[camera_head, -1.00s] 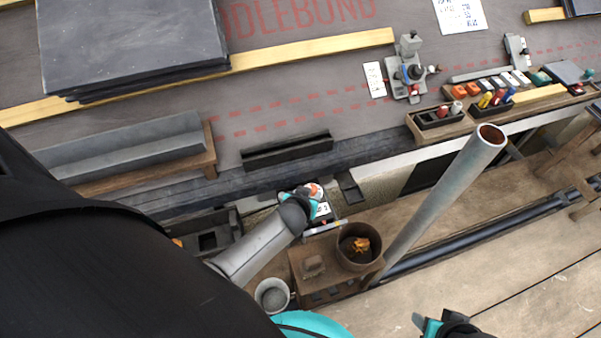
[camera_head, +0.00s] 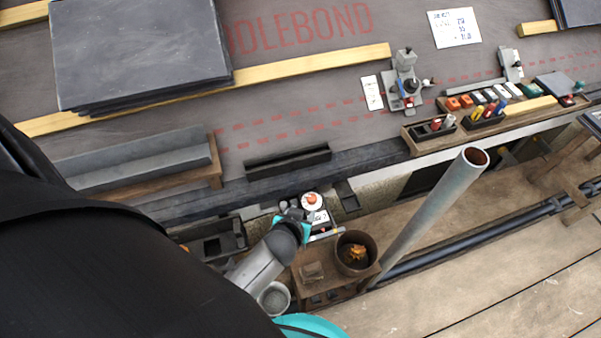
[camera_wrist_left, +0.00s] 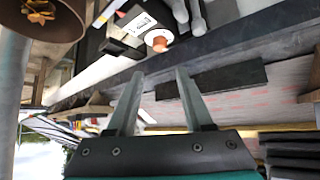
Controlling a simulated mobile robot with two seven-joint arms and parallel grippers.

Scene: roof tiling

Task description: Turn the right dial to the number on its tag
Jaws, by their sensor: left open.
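A round white dial with an orange-red centre (camera_head: 312,198) sits on a dark unit below the roof edge. It also shows in the left wrist view (camera_wrist_left: 159,41), beyond my fingertips. A white tag (camera_head: 320,217) lies beside it, also in the left wrist view (camera_wrist_left: 139,24); its number is too small to read surely. My left gripper (camera_head: 293,220) is just below and left of the dial, apart from it. In the left wrist view its two fingers (camera_wrist_left: 158,76) are spread with nothing between them. A second dial cannot be made out clearly. My right gripper is out of view.
A rusty pot (camera_head: 355,254) stands on a wooden stand close right of my left gripper, with a grey cup (camera_head: 274,297) below. A tall grey pipe (camera_head: 430,220) rises further right. A dark bar (camera_head: 288,161) lies on the roof above the dial.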

